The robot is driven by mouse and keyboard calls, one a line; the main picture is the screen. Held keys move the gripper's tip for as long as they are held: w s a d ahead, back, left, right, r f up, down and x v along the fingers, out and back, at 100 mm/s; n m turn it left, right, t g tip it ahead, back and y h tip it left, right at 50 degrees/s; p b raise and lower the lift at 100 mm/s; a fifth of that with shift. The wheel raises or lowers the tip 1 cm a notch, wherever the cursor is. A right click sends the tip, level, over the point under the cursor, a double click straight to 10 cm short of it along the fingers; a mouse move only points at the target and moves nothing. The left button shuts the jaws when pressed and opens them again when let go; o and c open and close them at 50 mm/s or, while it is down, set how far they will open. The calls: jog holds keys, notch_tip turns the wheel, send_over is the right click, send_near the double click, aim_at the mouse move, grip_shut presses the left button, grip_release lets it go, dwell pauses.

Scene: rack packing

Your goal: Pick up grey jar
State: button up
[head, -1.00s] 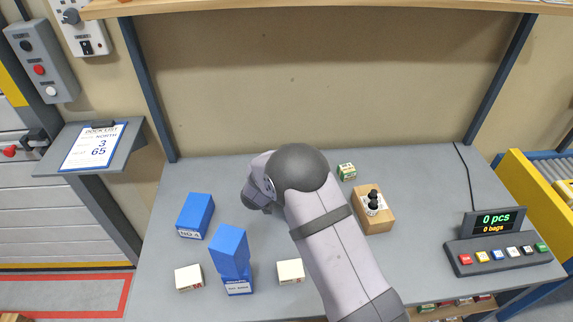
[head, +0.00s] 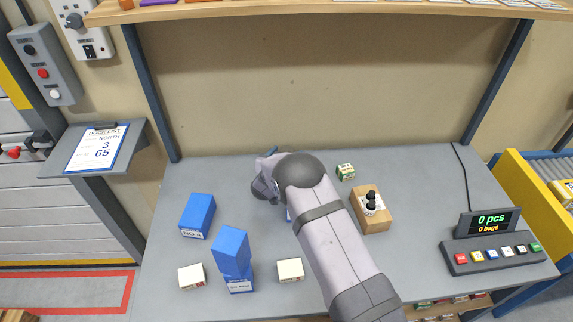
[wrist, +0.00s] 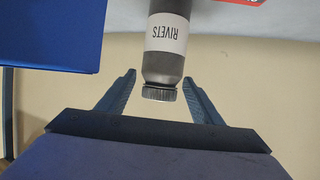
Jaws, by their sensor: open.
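My gripper (wrist: 159,82) is open, with one finger on each side of the jar's cap end. The fingers look apart from the jar, and most of its body lies beyond the fingertips. In the head view my arm reaches over the table, and I cannot make out the jar there; the arm probably hides it.
A blue box (wrist: 50,35) is close on the left in the wrist view. In the head view, blue boxes (head: 197,215) (head: 231,249) and white boxes (head: 191,276) (head: 290,270) stand at left and front. A wooden block (head: 374,222) holding dark-capped bottles stands right of my arm.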

grip_shut()
dwell(0.5)
